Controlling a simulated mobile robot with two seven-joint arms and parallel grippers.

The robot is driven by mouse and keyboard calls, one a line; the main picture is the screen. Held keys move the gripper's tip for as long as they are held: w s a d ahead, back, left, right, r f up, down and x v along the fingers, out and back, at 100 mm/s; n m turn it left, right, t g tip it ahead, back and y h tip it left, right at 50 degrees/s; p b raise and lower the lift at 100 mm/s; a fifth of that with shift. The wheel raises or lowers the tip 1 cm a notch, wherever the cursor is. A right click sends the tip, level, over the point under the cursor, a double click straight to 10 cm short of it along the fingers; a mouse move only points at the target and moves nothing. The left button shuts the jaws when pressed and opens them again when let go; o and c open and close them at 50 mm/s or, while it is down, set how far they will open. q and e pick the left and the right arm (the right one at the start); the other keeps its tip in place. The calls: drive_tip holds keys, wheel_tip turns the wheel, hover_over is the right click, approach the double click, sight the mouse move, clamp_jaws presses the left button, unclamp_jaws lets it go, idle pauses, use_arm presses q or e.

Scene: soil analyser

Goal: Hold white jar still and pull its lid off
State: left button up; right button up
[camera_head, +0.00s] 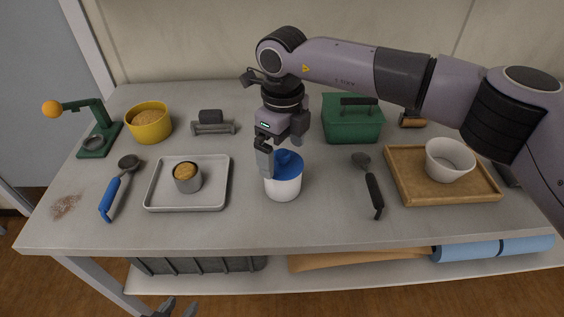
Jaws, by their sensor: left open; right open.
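The white jar (283,187) stands upright near the middle of the table. Its blue lid (289,163) is on top, partly hidden by a gripper finger. My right gripper (281,152) points down at the lid from above and behind, with its fingers apart around the lid's knob; I cannot tell whether they touch it. My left gripper (170,308) shows only in part at the bottom edge, low in front of the table and well away from the jar.
Left of the jar is a grey tray (216,199) with a small filled cup (187,178). To its right lie a black-handled scoop (374,190) and a wooden tray (402,190) with a white bowl (450,160). A green box (352,122) stands behind. The table front near the jar is clear.

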wheel_tip(320, 180, up, 6)
drive_tip(key=shift+f+b, duration=0.15)
drive_tip(key=shift+b, duration=0.25)
idle(0.3)
